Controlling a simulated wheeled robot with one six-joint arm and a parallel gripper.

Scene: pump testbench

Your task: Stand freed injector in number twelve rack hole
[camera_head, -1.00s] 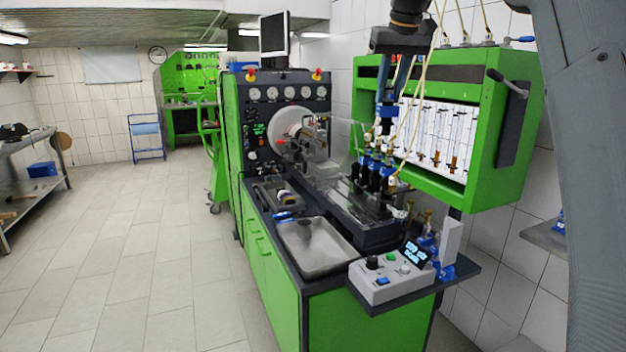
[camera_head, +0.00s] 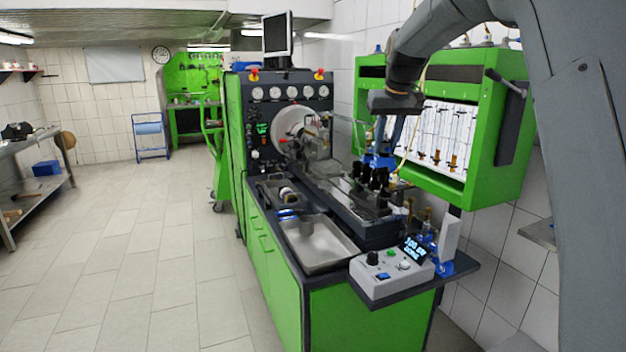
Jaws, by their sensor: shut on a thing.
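My gripper (camera_head: 380,160), with blue fingers, hangs low over the row of black upright parts (camera_head: 372,182) on the bench's rear rail. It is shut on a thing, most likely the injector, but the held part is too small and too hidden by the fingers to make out. I cannot tell whether it touches the row. Hole number twelve of the rack cannot be picked out in this view.
A metal tray (camera_head: 318,246) lies in front of the rail. A grey control box (camera_head: 392,272) and a blue stand (camera_head: 440,262) are at the right end. The green cabinet with glass tubes (camera_head: 440,135) is close behind my gripper. Thin hoses hang nearby.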

